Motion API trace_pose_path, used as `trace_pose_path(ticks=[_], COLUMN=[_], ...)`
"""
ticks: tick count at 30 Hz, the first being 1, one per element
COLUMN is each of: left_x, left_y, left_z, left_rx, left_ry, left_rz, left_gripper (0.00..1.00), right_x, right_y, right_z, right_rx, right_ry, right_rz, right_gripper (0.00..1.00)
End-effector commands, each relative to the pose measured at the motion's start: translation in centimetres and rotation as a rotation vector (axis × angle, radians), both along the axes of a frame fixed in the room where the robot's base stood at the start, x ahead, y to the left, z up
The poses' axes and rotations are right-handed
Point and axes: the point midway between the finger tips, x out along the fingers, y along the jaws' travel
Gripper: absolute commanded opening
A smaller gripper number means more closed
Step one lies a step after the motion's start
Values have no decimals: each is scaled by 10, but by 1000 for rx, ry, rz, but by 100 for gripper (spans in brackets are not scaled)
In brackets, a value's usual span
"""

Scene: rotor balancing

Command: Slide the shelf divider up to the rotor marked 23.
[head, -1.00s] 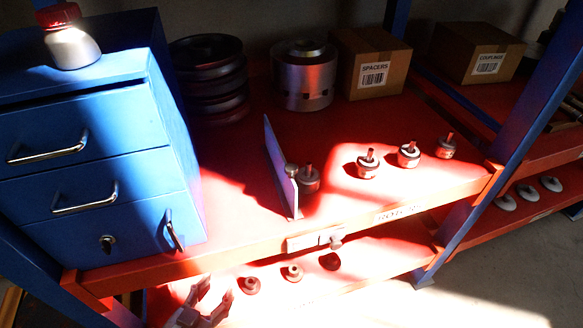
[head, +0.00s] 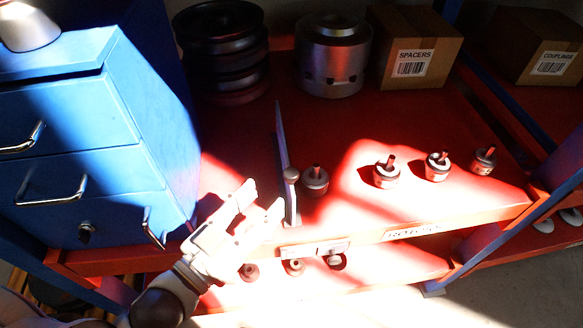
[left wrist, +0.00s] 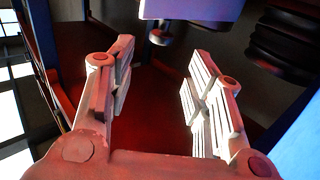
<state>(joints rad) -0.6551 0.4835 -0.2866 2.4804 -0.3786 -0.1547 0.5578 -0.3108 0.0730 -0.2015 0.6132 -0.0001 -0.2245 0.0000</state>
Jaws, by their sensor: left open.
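The shelf divider (head: 283,160) is a thin upright pale plate with a round knob, standing on the red shelf (head: 335,218). A grey rotor (head: 314,182) with a pin stands close to its right. Further right are more rotors, one (head: 386,172), another (head: 437,167) and another (head: 484,160). Their marks are too small to read. My left gripper (head: 266,194) is open and empty, left of the divider near the shelf's front edge. In the left wrist view the divider (left wrist: 190,8) shows at the top, beyond the open fingers (left wrist: 160,85). My right gripper is not in view.
A blue drawer cabinet (head: 80,165) stands left of my gripper. Black pulleys (head: 222,50), a metal cylinder (head: 333,60) and a spacers box (head: 415,50) stand at the back. Small dark parts (head: 294,267) lie on the lower shelf. The shelf between divider and pulleys is clear.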

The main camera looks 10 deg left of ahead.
Motion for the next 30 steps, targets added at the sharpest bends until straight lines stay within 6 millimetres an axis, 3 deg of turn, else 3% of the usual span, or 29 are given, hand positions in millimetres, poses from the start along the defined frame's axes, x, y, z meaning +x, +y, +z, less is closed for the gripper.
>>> trace_pose_path(ticks=[2, 5, 12, 15, 21, 30], left_x=[9, 19, 45, 56, 72, 79], left_y=[-4, -9, -23, -28, -36, -40], left_z=[2, 3, 3, 3, 2, 0], left_rx=[1, 0, -1, 1, 0, 0], left_ry=[-5, -2, -2, -3, -1, 1], left_rz=[-1, 0, 0, 0, 0, 0], left_gripper=[47, 47, 47, 47, 47, 47], right_x=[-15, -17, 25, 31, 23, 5], right_y=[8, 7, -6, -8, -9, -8], right_z=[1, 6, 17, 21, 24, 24], right_rx=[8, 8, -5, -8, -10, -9], right_ry=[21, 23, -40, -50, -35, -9], right_rz=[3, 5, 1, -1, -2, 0], right_gripper=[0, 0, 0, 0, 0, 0])
